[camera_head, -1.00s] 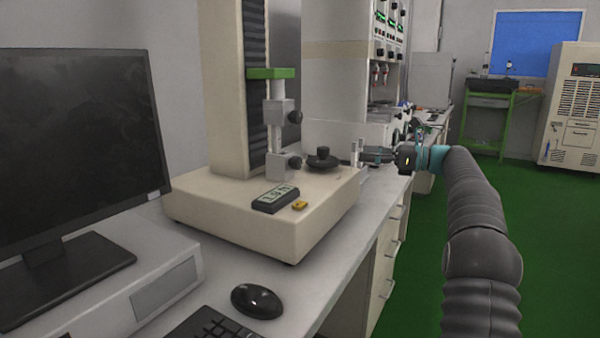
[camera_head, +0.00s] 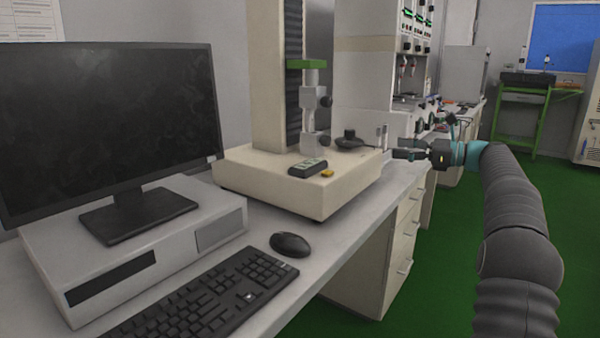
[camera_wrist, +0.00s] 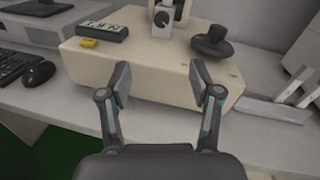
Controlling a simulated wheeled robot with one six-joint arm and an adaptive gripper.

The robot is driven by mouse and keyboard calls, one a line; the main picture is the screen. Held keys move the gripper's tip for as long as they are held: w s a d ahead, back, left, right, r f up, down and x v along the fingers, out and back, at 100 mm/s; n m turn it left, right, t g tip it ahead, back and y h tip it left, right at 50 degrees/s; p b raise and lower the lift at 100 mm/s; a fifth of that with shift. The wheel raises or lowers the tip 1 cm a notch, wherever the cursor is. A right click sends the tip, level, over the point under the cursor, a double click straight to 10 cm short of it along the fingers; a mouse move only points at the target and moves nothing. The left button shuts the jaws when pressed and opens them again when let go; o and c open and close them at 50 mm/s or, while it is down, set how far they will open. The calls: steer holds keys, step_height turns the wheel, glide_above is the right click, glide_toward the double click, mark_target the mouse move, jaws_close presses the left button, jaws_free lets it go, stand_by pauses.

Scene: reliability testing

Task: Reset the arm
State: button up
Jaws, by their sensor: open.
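My arm reaches forward on the right side of the head view, its grey sleeve-covered links running to my gripper (camera_head: 400,154). The gripper is beside the right side of the cream testing machine (camera_head: 270,182), near the bench edge. In the wrist view, the two fingers of my gripper (camera_wrist: 160,88) stand apart with nothing between them. The machine's base (camera_wrist: 145,75) shows beyond and between the fingers. Whether the fingers touch the machine I cannot tell.
A monitor (camera_head: 110,120), keyboard (camera_head: 205,300) and mouse (camera_head: 290,244) are on the bench (camera_head: 335,235) at left. The machine carries a black knob-topped disc (camera_head: 350,140) and a small display (camera_head: 307,167). A metal bracket (camera_wrist: 275,110) lies at right. Green floor (camera_head: 425,270) is clear.

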steer(key=f+n+h, duration=0.1)
steer(key=f+h, duration=0.1)
steer(key=f, duration=0.3)
steer(key=s+d+f+n+h, duration=0.1)
steer(key=f+h, duration=0.1)
steer(key=f, duration=0.4)
steer(key=f+n+g+h, duration=0.1)
steer(key=f+h, duration=0.1)
steer(key=f, duration=0.4)
steer(key=shift+s+d+n, duration=0.15)
steer(key=shift+s+n, duration=0.15)
steer(key=shift+s, duration=0.05)
steer(key=s+a+f+n+h, duration=0.1)
steer(key=s+a+n+h, duration=0.2)
steer(key=s, duration=1.2)
steer(key=s+a+f+n+h, duration=0.1)
steer(key=s+a+n+h, duration=0.2)
steer(key=s, duration=1.3)
steer(key=s+a+f+n+g+h, duration=0.1)
steer(key=s+a+n+h, duration=0.3)
steer(key=s+a+n, duration=0.3)
steer(key=shift+s+f+n, duration=0.3)
steer(key=shift+s+n, duration=2)
steer(key=shift+s, duration=2.15)
